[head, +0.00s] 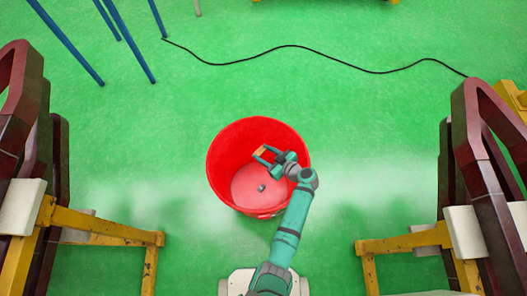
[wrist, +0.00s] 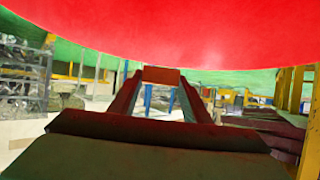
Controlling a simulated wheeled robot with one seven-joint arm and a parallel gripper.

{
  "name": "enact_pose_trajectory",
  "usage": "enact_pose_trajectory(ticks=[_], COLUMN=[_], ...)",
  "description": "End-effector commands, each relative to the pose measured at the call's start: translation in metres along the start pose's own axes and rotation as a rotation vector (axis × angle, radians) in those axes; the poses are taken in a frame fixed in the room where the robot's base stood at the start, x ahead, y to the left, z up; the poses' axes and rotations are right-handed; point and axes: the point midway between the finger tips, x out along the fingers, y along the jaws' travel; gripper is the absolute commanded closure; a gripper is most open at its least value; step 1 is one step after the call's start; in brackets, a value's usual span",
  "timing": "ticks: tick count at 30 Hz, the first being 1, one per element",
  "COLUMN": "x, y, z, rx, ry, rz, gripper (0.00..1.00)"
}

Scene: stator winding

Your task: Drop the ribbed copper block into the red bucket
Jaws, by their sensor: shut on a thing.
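The red bucket (head: 215,160) stands on the green floor in the middle of the head view, its open top facing up. My gripper (head: 264,153) is over the bucket's opening, inside its outline in the head view. It is shut on the copper block (head: 260,151), a small orange-brown piece at the fingertips. In the wrist view the block (wrist: 161,76) sits between the ends of my two dark red-tinted fingers; its ribs cannot be made out. The bucket's red surface (wrist: 160,30) fills the top of the wrist view. I cannot tell the block's exact height above the bucket's bottom.
A small grey object (head: 262,188) lies in the bucket. Dark red coil frames on yellow stands (head: 110,227) (head: 405,241) stand at left and right. A black cable (head: 320,55) and blue poles (head: 128,40) are at the back. Green floor around the bucket is clear.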

Motion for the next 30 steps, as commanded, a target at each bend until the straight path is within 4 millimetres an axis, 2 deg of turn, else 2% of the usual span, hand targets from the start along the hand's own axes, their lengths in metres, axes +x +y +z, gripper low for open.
enact_pose_trajectory(ticks=[7, 8, 9, 10, 18, 22, 26, 30], x=[0.001, 0.001, 0.001, 0.001, 0.001, -0.006, -0.024, -0.051], y=[0.000, 0.000, -0.001, -0.001, -0.001, -0.001, 0.000, 0.000], z=[-0.001, -0.001, -0.001, -0.001, 0.000, 0.000, 0.000, 0.000], rx=[-0.001, -0.001, -0.001, -0.001, 0.000, 0.000, 0.000, 0.000], ry=[0.001, 0.001, 0.001, 0.001, -0.001, 0.000, 0.000, 0.001], rz=[-0.001, -0.001, -0.001, -0.002, -0.002, -0.001, 0.002, 0.002], gripper=[0.88, 0.49, 0.40, 0.35, 0.35, 0.35, 0.35, 0.35])
